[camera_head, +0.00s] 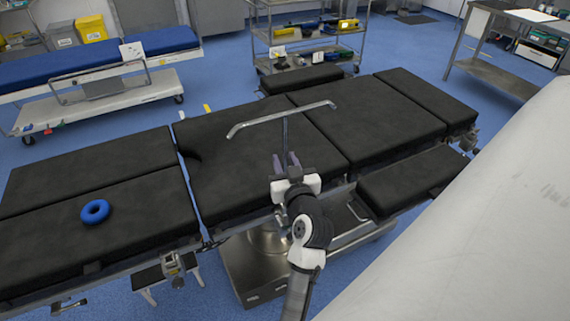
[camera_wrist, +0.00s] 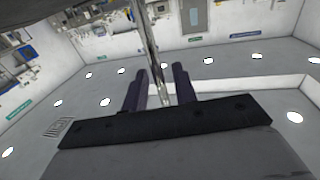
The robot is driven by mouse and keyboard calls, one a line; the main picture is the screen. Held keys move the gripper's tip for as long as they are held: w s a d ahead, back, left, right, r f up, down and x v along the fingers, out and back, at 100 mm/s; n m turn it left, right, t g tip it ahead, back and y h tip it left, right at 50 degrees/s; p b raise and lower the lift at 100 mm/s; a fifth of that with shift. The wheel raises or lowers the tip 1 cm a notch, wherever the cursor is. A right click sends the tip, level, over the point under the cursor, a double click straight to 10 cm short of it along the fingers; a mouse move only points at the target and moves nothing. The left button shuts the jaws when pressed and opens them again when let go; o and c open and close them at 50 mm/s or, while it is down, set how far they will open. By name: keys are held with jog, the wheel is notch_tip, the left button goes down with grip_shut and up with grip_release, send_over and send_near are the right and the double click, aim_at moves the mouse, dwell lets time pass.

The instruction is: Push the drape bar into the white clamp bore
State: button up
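The drape bar (camera_head: 284,121) is a thin grey metal T. Its long crossbar, bent at both ends, is over the middle of the black table, and its stem runs down to my gripper (camera_head: 286,160). My gripper is at the table's near side, with two dark purplish fingers either side of the stem. In the wrist view the shiny drape bar (camera_wrist: 149,45) comes down from the top edge between the fingers of my gripper (camera_wrist: 160,83). I cannot tell whether they press on it. The stem's lower end is hidden. I cannot make out the white clamp.
The black-padded operating table (camera_head: 385,115) fills the middle. A blue ring (camera_head: 95,212) lies on its left part. A fitting (camera_head: 172,264) sits on the near left side rail. A blue-padded stretcher (camera_head: 95,65) and a wire cart (camera_head: 305,45) stand behind. A large pale surface covers the lower right.

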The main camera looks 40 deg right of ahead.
jog(key=shift+w+d, duration=0.1)
jog(key=shift+w, duration=0.05)
grip_shut()
jog(key=shift+r, duration=0.1)
notch_tip(320, 180, up, 20)
jog(key=shift+f+b, duration=0.1)
jog(key=shift+b, duration=0.7)
jog(key=shift+c, duration=2.3)
grip_release()
grip_shut()
